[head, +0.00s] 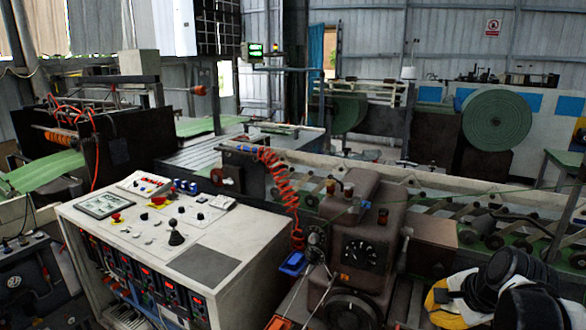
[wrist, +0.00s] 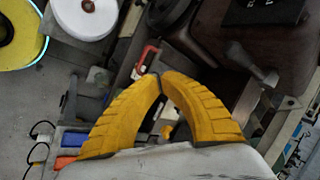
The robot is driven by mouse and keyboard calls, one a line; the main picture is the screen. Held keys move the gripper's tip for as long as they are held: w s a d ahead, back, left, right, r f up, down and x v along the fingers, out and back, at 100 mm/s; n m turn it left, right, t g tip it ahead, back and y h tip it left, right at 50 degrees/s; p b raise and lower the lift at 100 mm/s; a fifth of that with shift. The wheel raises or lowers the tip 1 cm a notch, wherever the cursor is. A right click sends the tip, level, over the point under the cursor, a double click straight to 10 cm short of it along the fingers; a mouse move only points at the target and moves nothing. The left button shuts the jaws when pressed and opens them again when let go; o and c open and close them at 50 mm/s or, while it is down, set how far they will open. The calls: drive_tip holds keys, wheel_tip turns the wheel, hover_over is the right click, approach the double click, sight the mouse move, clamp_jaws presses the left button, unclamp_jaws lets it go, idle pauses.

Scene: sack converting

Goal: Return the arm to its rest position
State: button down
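My gripper (wrist: 160,78) shows in the wrist view as two curved, ribbed yellow fingers. Their tips meet at the middle of the picture, and I see nothing held between them. In the head view my arm shows at the lower right corner as black and white links with a yellow part beside them. The fingertips cannot be made out in that view. The arm is near the brown machine housing (head: 365,235), to its right in the picture.
A control console (head: 205,262) with buttons and displays stands at the lower left. A coiled red hose (head: 283,190) hangs beside the brown housing. Large green rolls (head: 497,118) stand behind. The wrist view shows a white round spool (wrist: 88,15) and a yellow disc (wrist: 20,35).

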drive_tip(key=s+a+n+b, duration=0.2)
drive_tip(key=s+a+n, duration=0.9)
drive_tip(key=a+n, duration=0.4)
drive_tip(key=shift+s+a+r+n+t+h+b, duration=0.2)
drive_tip(key=shift+r+n+t+h+b, duration=0.1)
drive_tip(key=shift+n+t, duration=0.15)
idle(0.8)
